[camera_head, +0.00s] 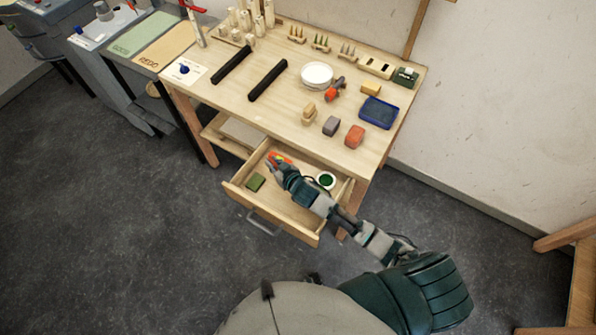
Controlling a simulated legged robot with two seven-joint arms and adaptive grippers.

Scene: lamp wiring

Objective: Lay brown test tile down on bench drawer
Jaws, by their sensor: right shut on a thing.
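The bench drawer (303,223) is pulled out below the front of the wooden bench. My right gripper (270,163) reaches over the drawer's inner left part, its fingers pointing to the upper left. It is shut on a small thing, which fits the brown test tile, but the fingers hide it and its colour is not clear. Whether it touches the drawer floor I cannot tell. My left gripper is not in view.
The benchtop (250,112) above holds blocks, black bars and a blue tray (379,113).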

